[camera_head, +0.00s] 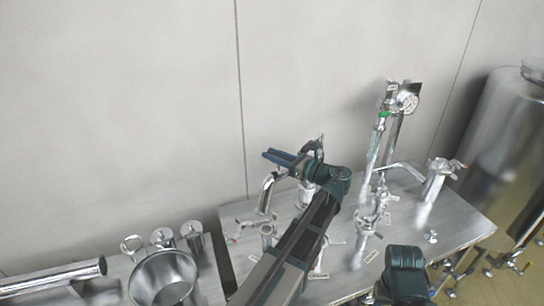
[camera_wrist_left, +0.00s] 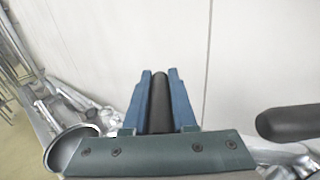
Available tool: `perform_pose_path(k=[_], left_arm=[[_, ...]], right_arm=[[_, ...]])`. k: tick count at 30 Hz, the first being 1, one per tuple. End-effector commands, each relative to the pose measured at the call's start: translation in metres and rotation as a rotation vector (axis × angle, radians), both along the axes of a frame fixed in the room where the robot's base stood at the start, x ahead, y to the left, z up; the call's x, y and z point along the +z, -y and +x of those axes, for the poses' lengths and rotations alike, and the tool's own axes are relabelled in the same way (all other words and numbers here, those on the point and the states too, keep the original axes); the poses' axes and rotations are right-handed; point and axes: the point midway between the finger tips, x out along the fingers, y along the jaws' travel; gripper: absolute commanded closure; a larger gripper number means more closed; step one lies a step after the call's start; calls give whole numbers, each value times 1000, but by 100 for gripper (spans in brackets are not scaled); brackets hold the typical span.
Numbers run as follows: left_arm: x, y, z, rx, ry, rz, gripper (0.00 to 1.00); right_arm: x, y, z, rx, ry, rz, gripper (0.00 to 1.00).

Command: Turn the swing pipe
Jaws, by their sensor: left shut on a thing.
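The swing pipe (camera_head: 267,193) is a shiny bent metal tube standing over the steel table, just left of my left arm in the head view. My left gripper (camera_head: 277,157) is at its upper part, with blue fingers pointing left. In the left wrist view, the gripper (camera_wrist_left: 160,102) is shut on a dark round handle (camera_wrist_left: 160,98) between its fingers. A round metal pipe opening (camera_wrist_left: 68,148) shows at the lower left there. My arm hides part of the pipework in the head view. My right gripper's fingers do not show.
A steel table (camera_head: 345,262) carries metal valves and a gauge (camera_head: 407,102) on a stand. A metal pot (camera_head: 163,279) stands at lower left. A large steel tank (camera_head: 505,135) is at the right. A wall (camera_head: 120,110) is behind. Another dark handle (camera_wrist_left: 290,122) shows in the wrist view.

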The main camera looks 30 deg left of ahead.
Motion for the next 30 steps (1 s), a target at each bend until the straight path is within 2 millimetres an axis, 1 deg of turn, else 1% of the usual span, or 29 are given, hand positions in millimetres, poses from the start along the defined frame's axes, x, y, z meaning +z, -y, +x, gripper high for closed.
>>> perform_pose_path(k=[4,5,6,9,17,20,23,26,30], left_arm=[[1,0,1,-2,0,5,100],[1,0,1,-2,0,4,70],[1,0,1,-2,0,4,62],[0,0,1,-2,0,3,45],[0,0,0,-1,0,1,45],[0,5,0,-1,0,1,45],[0,17,0,-4,0,1,45],[0,37,-2,-6,1,1,45],[0,69,-4,-5,1,1,45]], right_arm=[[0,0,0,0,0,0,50],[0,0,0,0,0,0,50],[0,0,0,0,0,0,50],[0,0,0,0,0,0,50],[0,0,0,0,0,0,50],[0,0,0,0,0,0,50],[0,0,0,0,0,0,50],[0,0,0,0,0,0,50],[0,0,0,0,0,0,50]])
